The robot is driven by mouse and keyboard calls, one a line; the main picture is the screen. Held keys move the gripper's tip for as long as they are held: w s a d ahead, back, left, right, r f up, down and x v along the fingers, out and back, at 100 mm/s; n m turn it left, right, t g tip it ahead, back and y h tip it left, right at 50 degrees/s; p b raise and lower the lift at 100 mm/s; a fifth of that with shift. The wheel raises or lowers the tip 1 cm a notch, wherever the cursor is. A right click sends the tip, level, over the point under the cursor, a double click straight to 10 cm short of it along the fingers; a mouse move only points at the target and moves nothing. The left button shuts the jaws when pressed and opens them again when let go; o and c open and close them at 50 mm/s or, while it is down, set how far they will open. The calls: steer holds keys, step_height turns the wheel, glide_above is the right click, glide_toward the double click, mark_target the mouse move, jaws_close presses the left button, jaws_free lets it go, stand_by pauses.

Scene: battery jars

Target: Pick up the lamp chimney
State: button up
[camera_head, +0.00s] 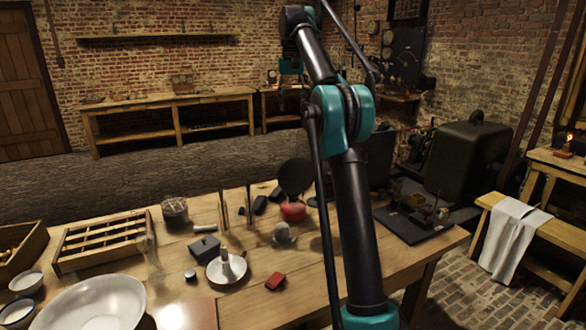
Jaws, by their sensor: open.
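A clear glass piece (154,264), which looks like the lamp chimney, stands upright on the wooden workbench (203,308), just right of the slatted wooden rack. It is faint against the wood, and its outline is hard to make out. My arm rises from the lower right and bends over at the top. My gripper (291,98) hangs at its far end, high up and well apart from the glass piece. It is small and dark here; it is open, with nothing seen in it.
The slatted rack (60,264), a large white basin (88,306) and a white dish (238,273) with an upright pale piece crowd around the glass. A dark box (204,247), a small red block (275,281) and a red item (293,211) stand further right.

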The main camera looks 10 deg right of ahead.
mark_target(292, 132)
step_height(292, 132, down, 10)
steer(key=shift+w+d+f, duration=0.1)
steer(key=shift+w+f, duration=0.05)
steer(key=shift+f, duration=1.15)
steer(key=shift+w+d+f, duration=0.1)
steer(key=shift+w+f, duration=0.05)
steer(key=shift+f, duration=1.15)
steer(key=shift+c, duration=0.3)
jaws_close()
